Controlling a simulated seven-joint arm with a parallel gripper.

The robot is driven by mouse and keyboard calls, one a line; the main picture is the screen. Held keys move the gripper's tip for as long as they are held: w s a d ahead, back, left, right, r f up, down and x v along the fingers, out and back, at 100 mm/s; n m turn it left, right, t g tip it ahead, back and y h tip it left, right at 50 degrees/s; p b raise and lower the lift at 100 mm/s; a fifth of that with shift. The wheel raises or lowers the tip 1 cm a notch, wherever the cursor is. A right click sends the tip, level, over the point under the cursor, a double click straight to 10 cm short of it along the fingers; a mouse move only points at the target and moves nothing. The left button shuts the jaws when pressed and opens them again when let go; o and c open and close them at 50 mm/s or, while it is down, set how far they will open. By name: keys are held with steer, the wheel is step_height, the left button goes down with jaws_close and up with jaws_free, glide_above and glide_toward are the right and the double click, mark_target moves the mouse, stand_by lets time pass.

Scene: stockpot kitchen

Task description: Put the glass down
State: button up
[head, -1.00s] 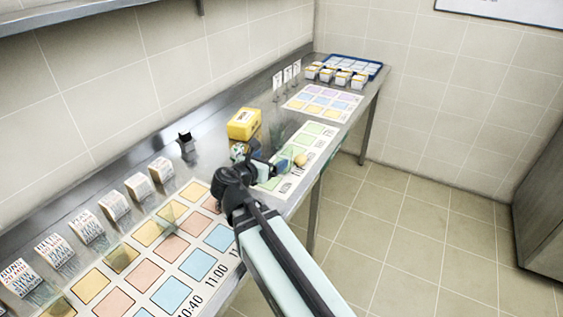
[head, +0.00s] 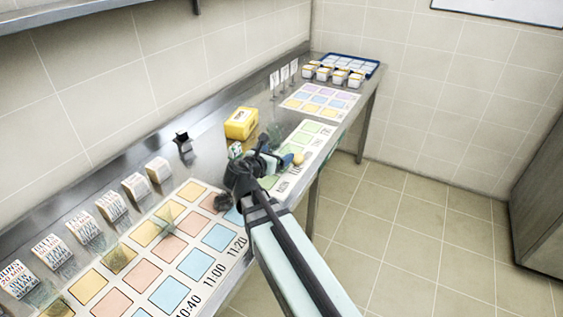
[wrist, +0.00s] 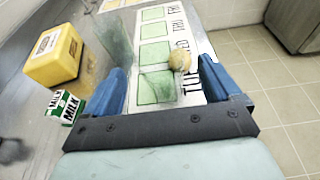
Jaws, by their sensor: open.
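My gripper (wrist: 163,80) is open in the wrist view, its two blue fingers spread over the mat with green squares (wrist: 153,12). A faint clear shape, seemingly a glass (wrist: 160,88), shows between the fingers over a green square. Its outline is weak, and I cannot tell whether it touches a finger. Another greenish see-through glass (wrist: 117,42) stands ahead of the left finger, beside the yellow box (wrist: 55,57). In the head view my gripper (head: 276,158) is low over the counter near this mat, and the arm partly hides the spot.
A yellowish ball (wrist: 180,60) lies near the right finger, and a small milk carton (wrist: 65,106) left of the left finger. The head view shows a coloured time mat (head: 150,290) with clear glasses, several printed cards (head: 112,206), and a blue tray (head: 372,66) at the far end.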

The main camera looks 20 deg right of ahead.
mark_target(285, 148)
steer(key=shift+x, duration=3.1)
steer(key=shift+c, duration=0.4)
steer(key=c, duration=1.2)
steer(key=shift+r, duration=0.1)
